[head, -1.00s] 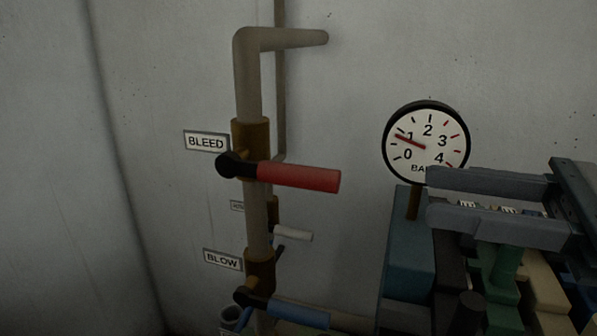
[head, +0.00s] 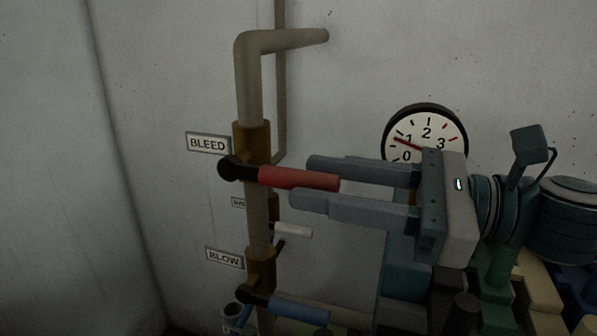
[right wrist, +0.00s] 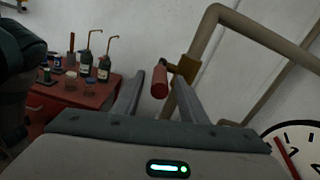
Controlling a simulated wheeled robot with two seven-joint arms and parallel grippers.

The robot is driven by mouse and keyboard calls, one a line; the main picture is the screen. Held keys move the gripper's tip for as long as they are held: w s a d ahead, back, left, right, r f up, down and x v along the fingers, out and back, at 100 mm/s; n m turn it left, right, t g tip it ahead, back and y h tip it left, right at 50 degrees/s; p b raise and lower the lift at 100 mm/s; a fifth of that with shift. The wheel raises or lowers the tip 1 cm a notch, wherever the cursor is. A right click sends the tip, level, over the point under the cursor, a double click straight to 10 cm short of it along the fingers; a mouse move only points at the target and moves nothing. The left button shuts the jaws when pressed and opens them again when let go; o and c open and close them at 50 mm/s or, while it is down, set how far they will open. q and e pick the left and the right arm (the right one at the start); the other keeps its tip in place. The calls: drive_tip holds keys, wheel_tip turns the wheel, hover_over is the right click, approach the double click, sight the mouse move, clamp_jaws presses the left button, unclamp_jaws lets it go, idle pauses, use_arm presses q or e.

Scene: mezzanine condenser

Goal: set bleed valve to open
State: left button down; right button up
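The bleed valve has a red lever handle (head: 300,179) that points right, across its upright pipe, beside the BLEED label (head: 208,143). Its brass body (head: 251,142) sits on the pipe. My right gripper (head: 300,182) is open, its two fingers reaching left from the right, one above and one below the end of the red handle in the head view. In the right wrist view the red handle (right wrist: 160,80) shows beyond and between the spread fingers. I cannot tell if a finger touches it. My left gripper is not in view.
A blue lever (head: 299,309) by the BLOW label (head: 224,258) and a small white lever (head: 293,232) are below. A round gauge (head: 426,133) is partly behind my right gripper. A red bench (right wrist: 75,105) with bottles shows in the wrist view.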

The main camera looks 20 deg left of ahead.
sight(266, 174)
drive_tip(key=shift+a, duration=1.75)
clamp_jaws()
